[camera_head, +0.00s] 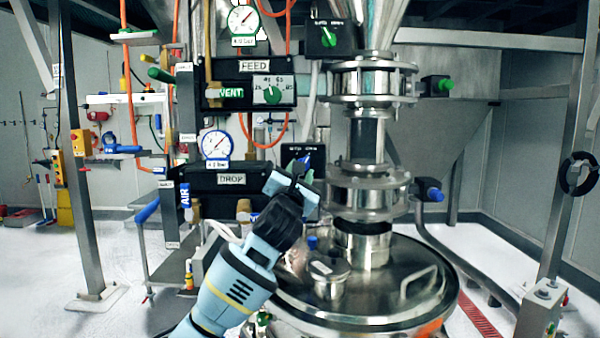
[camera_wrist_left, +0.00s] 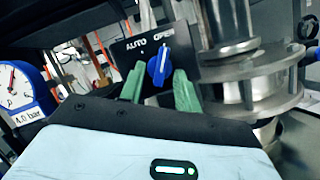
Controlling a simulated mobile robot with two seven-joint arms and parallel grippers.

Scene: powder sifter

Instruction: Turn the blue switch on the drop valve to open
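The blue switch (camera_wrist_left: 159,66) sits on a dark panel (camera_wrist_left: 128,52) lettered AUTO and OPEN. In the left wrist view its upper end lies just below the word OPEN. My left gripper (camera_wrist_left: 159,86) is open, with one green finger on each side of the switch's lower part. Gaps show between fingers and switch; I see no clear contact. In the head view the switch (camera_head: 308,158) shows small and partly covered by my left gripper (camera_head: 302,172), to the right of the DROP box (camera_head: 231,180). My right gripper is in neither view.
A steel valve column (camera_head: 368,190) stands close to the right of the panel, above a round lidded vessel (camera_head: 385,290). A pressure gauge (camera_head: 215,145) is to the left. The FEED panel (camera_head: 254,92) with green switches is higher up.

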